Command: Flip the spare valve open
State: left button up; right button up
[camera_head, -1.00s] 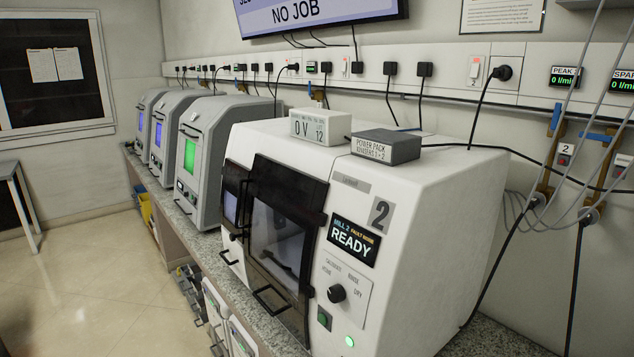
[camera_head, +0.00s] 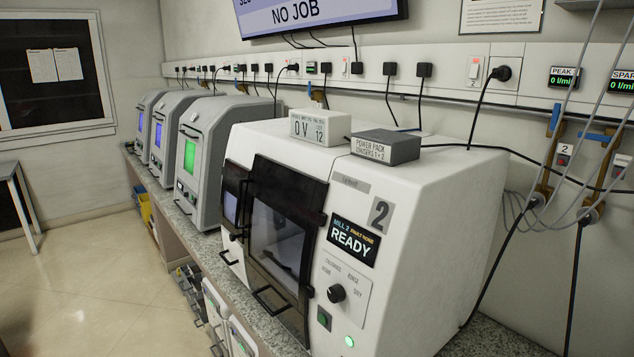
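The spare display (camera_head: 621,81), cut off by the right edge, reads "SPAR" and 0 l/min in green. Left of it is the peak display (camera_head: 565,78), also 0 l/min. Below them on the wall are brown fittings with hoses. A blue lever (camera_head: 555,118) stands about upright under the peak display. Another blue lever (camera_head: 597,137) lies nearly level below the spare display. I cannot tell for sure which lever belongs to the spare valve; hoses cross in front. Neither of my grippers is in view.
A white mill (camera_head: 440,230) reading READY fills the middle of the bench, with a power pack (camera_head: 386,146) and a 0 V box (camera_head: 320,127) on top. Several grey machines (camera_head: 200,160) line the bench leftward. Hoses and black cables hang at the right. The floor (camera_head: 90,270) at left is clear.

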aim_at(602, 137)
jog(key=z, duration=1.35)
jog(key=k+l+u, duration=0.15)
jog(key=l, duration=0.2)
jog(key=j+u, duration=0.1)
jog(key=u, duration=0.3)
jog(key=i+j+u, duration=0.1)
jog(key=u, duration=0.3)
jog(key=i+u, duration=0.1)
jog(key=u, duration=0.3)
jog(key=z, duration=1.35)
